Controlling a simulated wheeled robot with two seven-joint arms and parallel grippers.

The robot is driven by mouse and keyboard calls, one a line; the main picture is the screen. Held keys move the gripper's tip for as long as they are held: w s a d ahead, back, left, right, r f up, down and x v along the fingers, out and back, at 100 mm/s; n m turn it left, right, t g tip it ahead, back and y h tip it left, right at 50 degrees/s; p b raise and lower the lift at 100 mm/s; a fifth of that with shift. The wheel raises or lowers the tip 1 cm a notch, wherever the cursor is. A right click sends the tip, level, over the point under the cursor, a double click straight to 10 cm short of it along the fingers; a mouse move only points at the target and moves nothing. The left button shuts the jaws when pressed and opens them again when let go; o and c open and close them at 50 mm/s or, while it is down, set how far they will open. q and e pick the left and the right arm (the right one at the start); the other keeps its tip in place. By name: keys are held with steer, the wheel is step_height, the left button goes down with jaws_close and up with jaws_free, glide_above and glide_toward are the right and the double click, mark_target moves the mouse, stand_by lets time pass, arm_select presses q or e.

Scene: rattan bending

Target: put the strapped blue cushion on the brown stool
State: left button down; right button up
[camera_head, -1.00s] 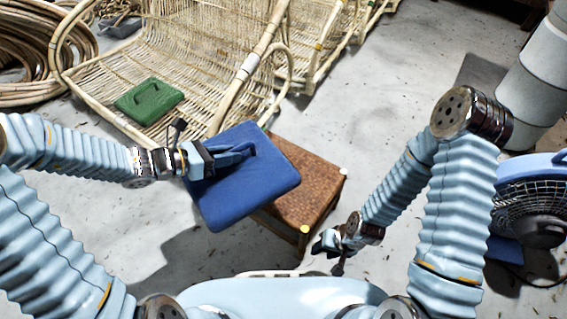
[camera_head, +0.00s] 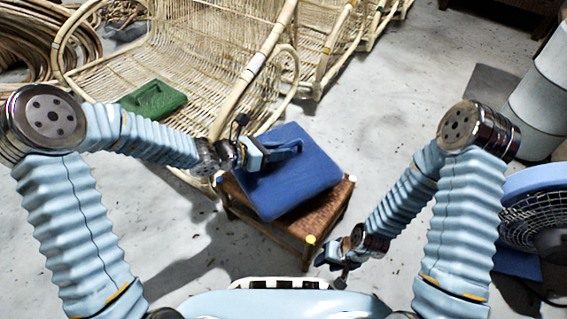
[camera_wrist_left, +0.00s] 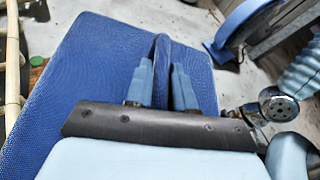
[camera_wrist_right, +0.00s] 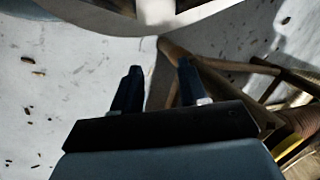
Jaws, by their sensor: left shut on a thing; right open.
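The blue cushion (camera_head: 305,180) is over the brown woven stool (camera_head: 322,222) in the head view and hides most of its top. It is turned relative to the stool; I cannot tell whether it touches the seat. My left gripper (camera_head: 268,152) is shut on the cushion's strap. In the left wrist view the strap (camera_wrist_left: 162,62) stands between the two fingers, with the cushion (camera_wrist_left: 98,75) spread beneath. My right gripper (camera_head: 330,260) is open and empty, low beside the stool's front right leg. The right wrist view shows its fingers apart and stool legs (camera_wrist_right: 225,67) beyond.
A green cushion (camera_head: 153,100) lies on a rattan chair frame (camera_head: 190,60) behind the stool at left. A blue fan (camera_head: 535,215) stands at the right edge, below a pale cylinder (camera_head: 545,100). The floor right of the stool is clear.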

mark_target(284, 161)
arm_select(q)
steer(key=shift+w+d+f, duration=0.4)
steer(key=shift+d+f, duration=0.1)
steer(key=shift+f, duration=0.3)
step_height(284, 161, down, 4)
steer(key=shift+w+d+r+b, duration=0.15)
steer(key=shift+r+b, duration=0.1)
steer(key=shift+b, duration=0.5)
steer(key=shift+r, duration=0.1)
steer(key=shift+f, duration=0.25)
steer(key=c, duration=1)
jaws_free()
steer(key=shift+r, duration=0.15)
